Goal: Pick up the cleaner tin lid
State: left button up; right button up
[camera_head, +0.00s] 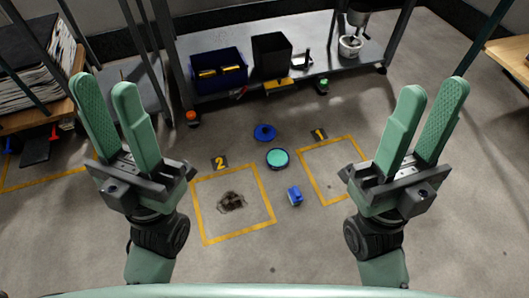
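A flat round blue disc (265,133) with a dark centre lies on the grey floor near the middle; it looks like the tin lid. Just below it is a low round tin (277,158) with a teal top and dark rim, apart from the disc. A small blue block-like object (294,196) lies further down. My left gripper (101,87) is raised at the left, fingers apart and empty. My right gripper (433,90) is raised at the right, also with fingers apart and empty. Neither touches any of these objects.
Yellow floor squares marked 2 (234,236) and 1 (312,181) flank the objects; square 2 holds a dark patch (231,202). A wheeled metal shelf (330,62) with a blue bin (218,71) and black box (271,53) stands behind. Floor between is clear.

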aim_at(264, 133)
jog(key=k+u, duration=0.2)
jog(key=u, duration=0.2)
jog(key=k+j+u, duration=0.1)
jog(key=k+u, duration=0.15)
jog(key=u, duration=0.2)
jog(key=k+j+u, duration=0.15)
jog(key=u, duration=0.25)
jog(key=i+l+u, duration=0.15)
jog(key=l+u, duration=0.2)
jog(key=l, duration=1)
jog(key=l+u, duration=0.35)
jog(key=l, duration=1)
